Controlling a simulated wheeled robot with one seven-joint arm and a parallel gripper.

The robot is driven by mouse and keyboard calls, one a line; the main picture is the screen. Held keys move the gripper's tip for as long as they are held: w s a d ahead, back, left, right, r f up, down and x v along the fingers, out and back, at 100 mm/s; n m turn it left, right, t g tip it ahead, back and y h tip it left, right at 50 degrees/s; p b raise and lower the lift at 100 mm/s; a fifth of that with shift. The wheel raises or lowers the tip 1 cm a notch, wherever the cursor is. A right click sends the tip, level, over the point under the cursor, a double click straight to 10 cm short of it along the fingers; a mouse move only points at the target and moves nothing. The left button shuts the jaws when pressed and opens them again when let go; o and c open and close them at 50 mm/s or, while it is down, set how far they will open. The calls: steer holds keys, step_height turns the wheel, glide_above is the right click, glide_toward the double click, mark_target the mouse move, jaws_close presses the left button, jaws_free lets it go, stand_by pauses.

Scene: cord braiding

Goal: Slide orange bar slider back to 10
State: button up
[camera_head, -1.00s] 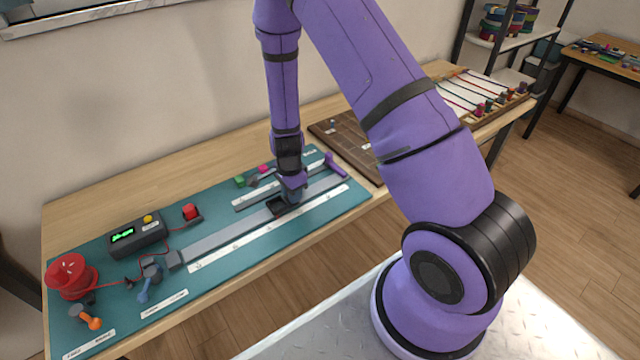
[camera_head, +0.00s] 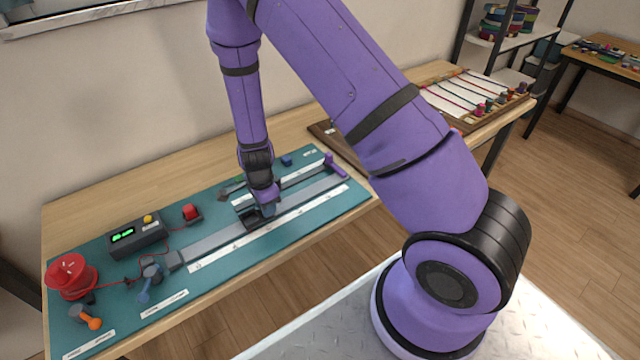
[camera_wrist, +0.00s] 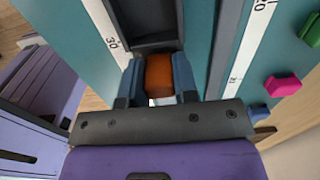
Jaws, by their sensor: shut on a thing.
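The orange slider (camera_wrist: 159,76) shows in the wrist view as an orange block between my two fingers. My gripper (camera_wrist: 158,84) is shut on it, with a blue-grey finger touching each side. The dark carriage (camera_wrist: 145,28) lies just beyond the block. In the head view the carriage (camera_head: 250,219) sits partway along the long grey rail (camera_head: 208,237), and my gripper (camera_head: 265,208) is down at its right side. The orange block is hidden there. A white scale strip (camera_wrist: 103,24) runs beside the rail, with a mark that looks like 30 near my fingers.
A second, shorter rail with a white strip (camera_wrist: 252,45) runs parallel, with a 20 mark. Pink (camera_wrist: 283,86) and green (camera_wrist: 313,29) blocks lie beyond it. A black box (camera_head: 137,236), red spool (camera_head: 72,278) and red button (camera_head: 191,212) stand at the mat's left.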

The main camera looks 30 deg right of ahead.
mark_target(216, 239)
steer(key=shift+a, duration=0.1)
steer(key=shift+s+a, duration=0.15)
steer(key=shift+a, duration=3.7)
steer(key=shift+s+a, duration=0.1)
steer(key=shift+a, duration=3.7)
steer(key=o, duration=0.9)
steer(key=shift+c, duration=0.2)
step_height(216, 239, up, 7)
